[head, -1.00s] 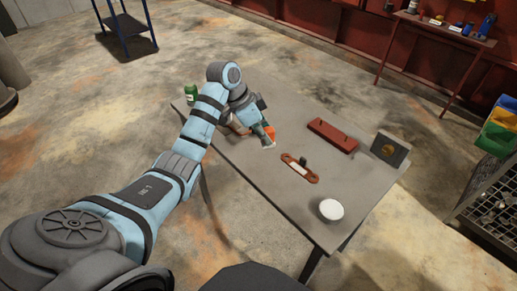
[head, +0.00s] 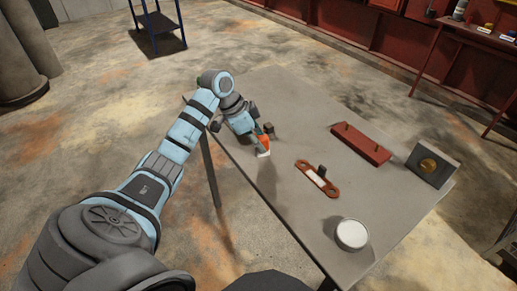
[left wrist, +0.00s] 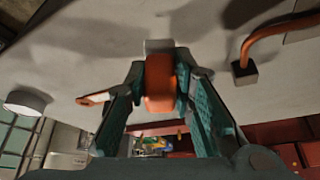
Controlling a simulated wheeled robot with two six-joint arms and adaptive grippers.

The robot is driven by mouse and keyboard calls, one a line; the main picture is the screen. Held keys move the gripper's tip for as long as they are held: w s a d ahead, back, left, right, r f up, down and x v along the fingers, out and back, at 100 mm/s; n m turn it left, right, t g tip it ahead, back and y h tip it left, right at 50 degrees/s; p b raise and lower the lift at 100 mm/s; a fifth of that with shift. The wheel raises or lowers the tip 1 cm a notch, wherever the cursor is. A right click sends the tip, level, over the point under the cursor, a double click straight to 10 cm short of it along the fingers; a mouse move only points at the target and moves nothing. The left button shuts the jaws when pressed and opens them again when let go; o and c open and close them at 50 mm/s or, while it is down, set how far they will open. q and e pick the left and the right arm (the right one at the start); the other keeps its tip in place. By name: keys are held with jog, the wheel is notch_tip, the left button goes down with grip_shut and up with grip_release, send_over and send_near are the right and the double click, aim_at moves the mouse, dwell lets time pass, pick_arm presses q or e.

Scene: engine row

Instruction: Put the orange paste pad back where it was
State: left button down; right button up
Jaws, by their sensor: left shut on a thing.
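My left gripper (head: 263,146) is over the far left part of the grey table (head: 300,225). It is shut on the orange paste pad (head: 263,141), which has a pale end and seems to be held above the tabletop. In the left wrist view the orange pad (left wrist: 160,84) sits between the two teal fingers of the gripper (left wrist: 160,90), with a grey end piece at its top. A red-orange link plate (head: 317,180) with a white strip lies on the table to the right of the gripper. My right gripper is not in view.
A round white tub (head: 351,235) stands near the front edge. A red block with pegs (head: 361,144) and a grey plate with a brass disc (head: 433,166) are at the right. A bent orange pipe (left wrist: 270,38) on a small block shows in the wrist view.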

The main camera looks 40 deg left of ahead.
pick_arm(q)
notch_tip(320, 180, down, 2)
jog(key=shift+f, duration=0.1)
jog(key=shift+s, duration=0.25)
jog(key=shift+s+a+r, duration=0.1)
jog(key=shift+r, duration=0.1)
jog(key=shift+f, duration=0.1)
jog(key=c, duration=1.4)
grip_release()
jog(key=shift+f, duration=0.15)
jog(key=shift+o, duration=0.2)
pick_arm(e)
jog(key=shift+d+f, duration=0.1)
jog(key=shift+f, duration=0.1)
